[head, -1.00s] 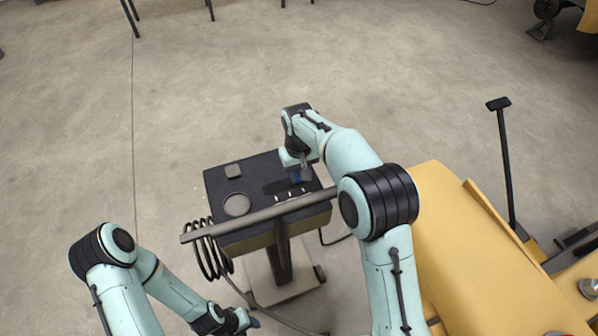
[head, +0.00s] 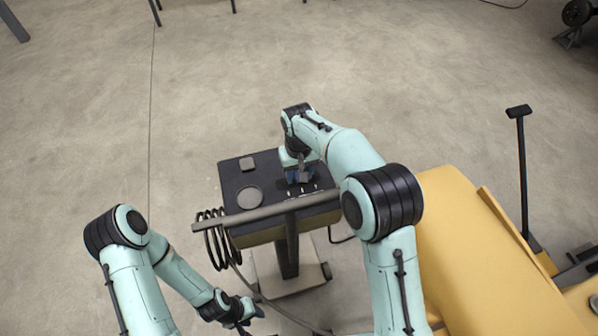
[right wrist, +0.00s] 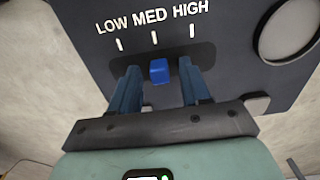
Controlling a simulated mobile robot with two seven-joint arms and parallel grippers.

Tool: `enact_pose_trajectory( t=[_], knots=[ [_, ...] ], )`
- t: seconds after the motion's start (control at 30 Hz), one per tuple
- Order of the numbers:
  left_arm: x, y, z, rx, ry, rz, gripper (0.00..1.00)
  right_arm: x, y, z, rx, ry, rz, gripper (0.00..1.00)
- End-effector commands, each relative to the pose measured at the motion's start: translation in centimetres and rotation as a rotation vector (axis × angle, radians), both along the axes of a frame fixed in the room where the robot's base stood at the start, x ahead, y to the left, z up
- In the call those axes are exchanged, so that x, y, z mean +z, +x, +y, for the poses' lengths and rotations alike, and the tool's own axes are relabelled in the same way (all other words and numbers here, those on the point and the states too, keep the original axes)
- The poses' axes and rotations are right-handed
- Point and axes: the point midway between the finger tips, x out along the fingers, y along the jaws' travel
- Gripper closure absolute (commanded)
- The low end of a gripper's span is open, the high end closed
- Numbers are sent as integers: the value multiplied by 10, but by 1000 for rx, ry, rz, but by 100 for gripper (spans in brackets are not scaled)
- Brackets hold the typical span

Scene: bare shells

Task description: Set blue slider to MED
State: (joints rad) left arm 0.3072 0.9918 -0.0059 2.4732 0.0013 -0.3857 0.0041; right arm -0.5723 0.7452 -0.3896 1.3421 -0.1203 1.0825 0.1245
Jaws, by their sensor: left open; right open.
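The blue slider (right wrist: 159,70) sits in a dark slot on the black control panel (right wrist: 90,30) in the right wrist view. It stands about in line with the MED mark, between LOW and HIGH. My right gripper (right wrist: 161,78) is open, with one blue finger on each side of the slider and small gaps visible. In the head view my right gripper (head: 301,175) is over the panel box (head: 231,180) and hides the slider. My left gripper (head: 248,313) is open and empty, low in front of the stand.
A grey bar (head: 255,214) crosses the front of the panel box, with a coiled cable (head: 212,240) at its left end. A yellow body (head: 470,260) stands close on the right.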

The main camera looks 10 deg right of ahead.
Motion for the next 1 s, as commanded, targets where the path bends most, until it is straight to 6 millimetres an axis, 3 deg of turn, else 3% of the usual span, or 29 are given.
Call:
enact_pose_trajectory(
  t=[0.17,0.6,0.8,1.0],
  knots=[
    [3,3,0,0,0,-3,57,22,1,1,0,2,-6,53],
    [22,22,0,0,0,-26,57,116,2,1,1,1,-7,53],
    [26,26,0,0,0,-30,57,132,0,0,0,0,-2,53],
    [25,26,0,0,0,-30,57,134,0,0,0,0,-1,53]
  ],
)
